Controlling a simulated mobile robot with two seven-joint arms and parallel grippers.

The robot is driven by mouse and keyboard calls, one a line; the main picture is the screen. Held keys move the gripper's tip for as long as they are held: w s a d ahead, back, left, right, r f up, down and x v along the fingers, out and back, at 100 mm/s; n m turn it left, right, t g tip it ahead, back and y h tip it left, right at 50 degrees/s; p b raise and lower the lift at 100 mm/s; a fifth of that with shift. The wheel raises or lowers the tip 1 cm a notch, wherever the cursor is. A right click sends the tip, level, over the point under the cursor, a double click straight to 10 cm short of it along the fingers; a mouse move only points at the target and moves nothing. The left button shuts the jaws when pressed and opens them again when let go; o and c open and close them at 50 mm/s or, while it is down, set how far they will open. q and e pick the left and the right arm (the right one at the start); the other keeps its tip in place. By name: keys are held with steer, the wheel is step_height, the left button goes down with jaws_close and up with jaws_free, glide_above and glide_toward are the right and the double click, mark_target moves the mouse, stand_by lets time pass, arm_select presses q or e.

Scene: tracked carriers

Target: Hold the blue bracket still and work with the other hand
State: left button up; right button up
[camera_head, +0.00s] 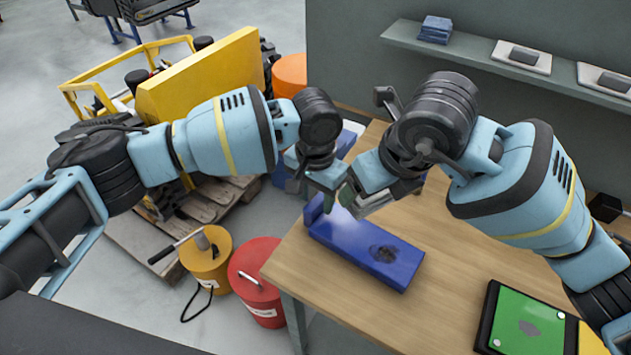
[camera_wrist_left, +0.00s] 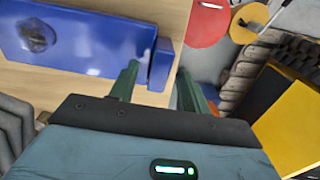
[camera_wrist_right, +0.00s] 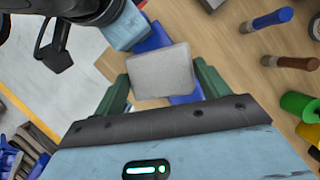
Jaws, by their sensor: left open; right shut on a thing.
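The blue bracket (camera_head: 350,245) lies flat on the wooden table near its left edge, with a dark patch on its right half. In the left wrist view, the bracket (camera_wrist_left: 75,40) has a raised end flange. My left gripper (camera_head: 325,199) is open at that flange, with one green finger (camera_wrist_left: 160,90) on each side and a visible gap on the outer side. My right gripper (camera_wrist_right: 160,85) is shut on a pale grey block (camera_wrist_right: 162,72). It is above the bracket's flange end, close beside my left gripper. The block is mostly hidden in the head view.
A tablet with a green screen (camera_head: 525,322) lies at the table's front right. A red canister (camera_head: 258,285) and a yellow canister (camera_head: 208,262) stand on the floor left of the table. A shelf (camera_head: 480,55) runs along the back wall. The right wrist view shows a blue-handled tool (camera_wrist_right: 268,20).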

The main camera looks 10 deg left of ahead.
mark_target(386, 198)
arm_select(q)
steer(key=shift+f, duration=0.4)
jaws_close()
stand_by(0.9)
arm_select(e)
steer(key=n, duration=0.1)
steer(key=d+f+n+g, duration=0.1)
steer(key=n, duration=0.1)
steer(key=d+f+n+y, duration=0.1)
steer(key=n, duration=0.1)
steer(key=shift+s+d, duration=0.15)
steer(key=shift+s, duration=0.25)
steer(key=s+d+f+n+g, duration=0.2)
steer(key=d+n+g, duration=0.3)
steer(key=n, duration=0.8)
steer(key=shift+s+d+h, duration=0.25)
steer(key=shift+s+h, duration=0.05)
